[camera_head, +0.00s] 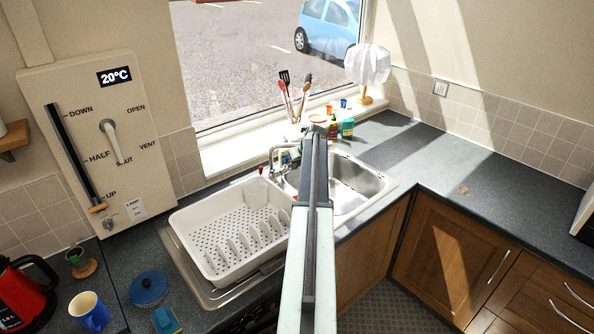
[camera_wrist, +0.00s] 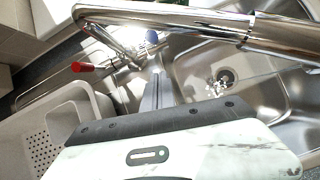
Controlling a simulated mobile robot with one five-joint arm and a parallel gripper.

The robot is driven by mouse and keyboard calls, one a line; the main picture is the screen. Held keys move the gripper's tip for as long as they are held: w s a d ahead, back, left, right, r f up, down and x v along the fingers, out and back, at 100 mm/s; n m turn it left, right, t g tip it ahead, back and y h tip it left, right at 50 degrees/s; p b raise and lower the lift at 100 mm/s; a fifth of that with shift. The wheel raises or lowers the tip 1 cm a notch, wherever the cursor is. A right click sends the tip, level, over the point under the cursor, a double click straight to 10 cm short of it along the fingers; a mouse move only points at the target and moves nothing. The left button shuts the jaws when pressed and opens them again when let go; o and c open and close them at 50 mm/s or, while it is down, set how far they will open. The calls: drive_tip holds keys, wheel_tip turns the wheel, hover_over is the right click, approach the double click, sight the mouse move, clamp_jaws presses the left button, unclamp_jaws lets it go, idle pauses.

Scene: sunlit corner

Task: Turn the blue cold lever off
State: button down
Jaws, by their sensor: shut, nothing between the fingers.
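The blue cold lever (camera_wrist: 151,36) shows its blue end in the wrist view, just beyond my fingertips and near the underside of the chrome spout. The red-ended lever (camera_wrist: 81,66) sticks out to the left of the tap body. The chrome tap (camera_head: 283,152) stands at the sink's back edge in the head view, where its red end (camera_head: 262,171) shows at the left. My arm hides the blue lever there. My gripper (camera_wrist: 156,75) is shut and empty, its fingers pointing towards the tap. I cannot tell whether they touch the lever.
The steel sink (camera_head: 365,185) lies under and right of my arm. A white dish rack (camera_head: 235,232) stands at its left on the drainer. The right counter (camera_head: 450,165) is mostly clear.

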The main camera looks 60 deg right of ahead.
drive_tip(key=w, duration=0.1)
drive_tip(key=w+d+p, duration=0.2)
drive_tip(key=shift+w+r, duration=0.35)
